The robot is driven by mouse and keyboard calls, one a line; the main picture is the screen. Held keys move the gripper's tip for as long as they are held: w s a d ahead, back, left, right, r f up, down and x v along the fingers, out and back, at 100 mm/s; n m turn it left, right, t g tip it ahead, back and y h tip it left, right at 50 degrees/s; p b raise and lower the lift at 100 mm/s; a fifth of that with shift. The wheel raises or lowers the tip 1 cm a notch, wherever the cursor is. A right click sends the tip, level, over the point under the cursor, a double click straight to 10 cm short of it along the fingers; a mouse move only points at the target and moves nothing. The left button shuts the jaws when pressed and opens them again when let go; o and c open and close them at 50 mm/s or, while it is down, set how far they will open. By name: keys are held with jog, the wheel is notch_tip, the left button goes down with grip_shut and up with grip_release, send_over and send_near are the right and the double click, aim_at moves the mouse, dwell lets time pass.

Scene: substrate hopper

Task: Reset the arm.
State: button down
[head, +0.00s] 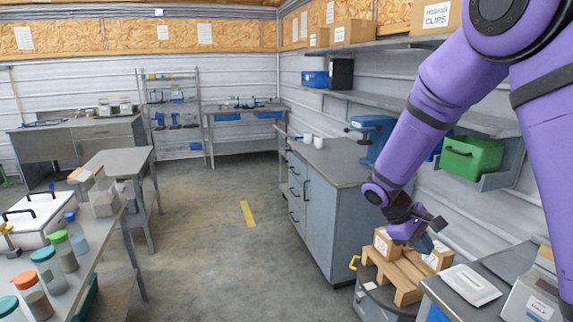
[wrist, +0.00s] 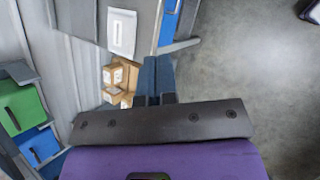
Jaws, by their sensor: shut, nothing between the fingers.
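My purple arm reaches down from the upper right in the head view. My gripper (head: 425,244) is over the small wooden pallet (head: 405,275) with cardboard boxes (head: 437,258) on it. In the wrist view the two blue fingers of my gripper (wrist: 155,75) lie side by side, shut with nothing between them. The boxes (wrist: 122,76) show just left of the fingers there. I cannot tell exactly how far the fingertips are above the boxes.
A grey cabinet (head: 325,215) stands left of the pallet. A green bin (head: 471,154) sits on the wall shelf. A table with jars (head: 48,268) is at the left. The middle floor (head: 215,240) is clear.

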jog(key=s+a+r+m+t+y, duration=0.1)
jog(key=s+r+m+t+y, duration=0.5)
jog(key=s+r, duration=1.5)
jog(key=shift+s+a+m+t+y, duration=0.3)
jog(key=shift+s+t+y, duration=0.45)
jog(key=shift+s, duration=1.25)
